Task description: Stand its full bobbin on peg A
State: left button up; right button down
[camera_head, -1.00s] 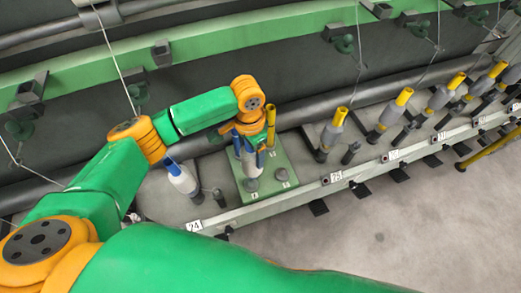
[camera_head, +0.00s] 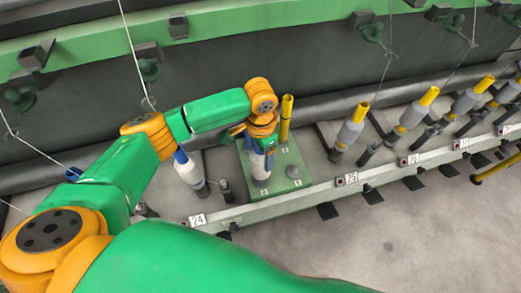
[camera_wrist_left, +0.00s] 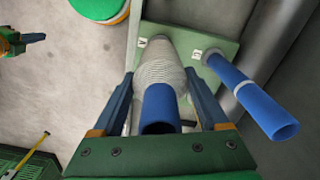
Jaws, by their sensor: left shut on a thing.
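The full bobbin, grey-white yarn on a blue tube, stands roughly upright over the front left of the green board (camera_head: 276,186). In the left wrist view the bobbin (camera_wrist_left: 160,65) is between the fingers of my left gripper (camera_wrist_left: 163,115), which is shut on it. The left gripper (camera_head: 262,143) also shows in the head view. The bobbin's lower end is by a small label, seemingly A (camera_wrist_left: 142,42); peg A is hidden, so I cannot tell how it is seated. Label B (camera_wrist_left: 197,54) is beside a bare blue tube (camera_wrist_left: 250,95). My right gripper (camera_wrist_left: 20,42) seems to show, small.
A bobbin with a blue tube (camera_head: 188,170) stands left of the board. A yellow tube (camera_head: 286,118) rises at the board's back. A short peg (camera_head: 293,171) is bare at its front right. Several yellow-topped bobbins (camera_head: 350,128) line the rail to the right.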

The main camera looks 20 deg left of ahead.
pick_arm(q)
jog(key=shift+f, duration=0.95)
jog(key=o, duration=1.6)
jog(key=shift+c, duration=0.2)
notch_tip(320, 180, up, 7)
jog(key=shift+r, duration=0.1)
